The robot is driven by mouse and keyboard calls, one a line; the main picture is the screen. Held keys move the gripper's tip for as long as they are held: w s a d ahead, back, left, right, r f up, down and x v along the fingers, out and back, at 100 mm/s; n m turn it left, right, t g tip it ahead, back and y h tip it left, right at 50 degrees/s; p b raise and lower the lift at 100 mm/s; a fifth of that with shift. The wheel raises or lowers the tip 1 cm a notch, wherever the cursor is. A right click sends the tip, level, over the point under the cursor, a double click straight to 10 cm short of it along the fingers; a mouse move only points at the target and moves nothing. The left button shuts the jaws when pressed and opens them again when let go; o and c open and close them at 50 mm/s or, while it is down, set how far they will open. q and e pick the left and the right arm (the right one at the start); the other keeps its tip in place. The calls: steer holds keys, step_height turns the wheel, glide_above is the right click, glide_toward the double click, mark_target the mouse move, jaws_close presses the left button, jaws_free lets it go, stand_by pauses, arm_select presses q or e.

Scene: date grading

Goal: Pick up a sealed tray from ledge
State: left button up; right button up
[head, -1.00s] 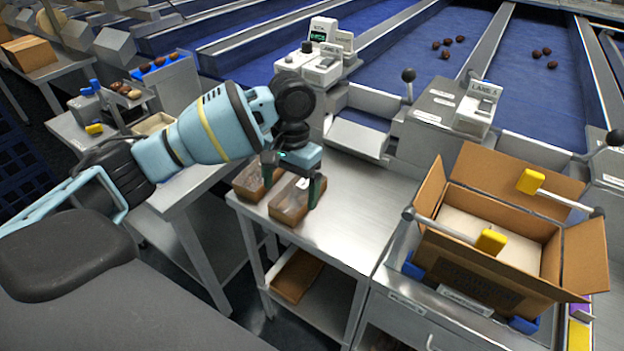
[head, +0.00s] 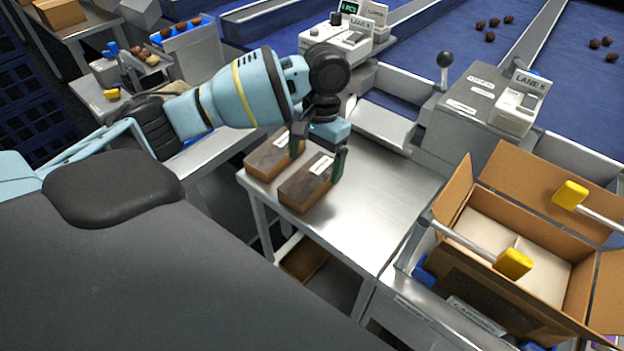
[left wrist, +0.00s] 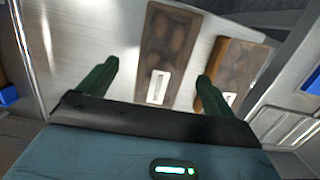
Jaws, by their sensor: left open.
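Two sealed trays lie side by side on the steel ledge (head: 375,215). They are brown, with clear tops and white labels. My left gripper (head: 318,155) is open and empty over the far end of the right-hand tray (head: 303,190). One finger is near the left-hand tray (head: 266,160), the other is right of the right-hand tray. In the left wrist view, one tray (left wrist: 172,45) shows between the open fingers (left wrist: 157,78), dark fruit visible inside. The other tray (left wrist: 240,65) is partly covered by the right finger. I cannot tell whether that finger touches it. My right gripper is out of view.
An open cardboard box (head: 490,285) stands right of the ledge, with yellow-ended levers by it. A control unit (head: 335,40) and a lane box (head: 485,100) stand behind, near blue belts carrying dates. A lower shelf holds a brown item (head: 304,258). The ledge right of the trays is clear.

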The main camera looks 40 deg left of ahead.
mark_target(312, 174)
arm_select(q)
steer(key=f, duration=0.5)
steer(key=shift+s+a, duration=0.2)
steer(key=shift+a, duration=0.05)
steer(key=c, duration=1)
steer(key=shift+c, duration=0.7)
steer(key=shift+r, duration=0.1)
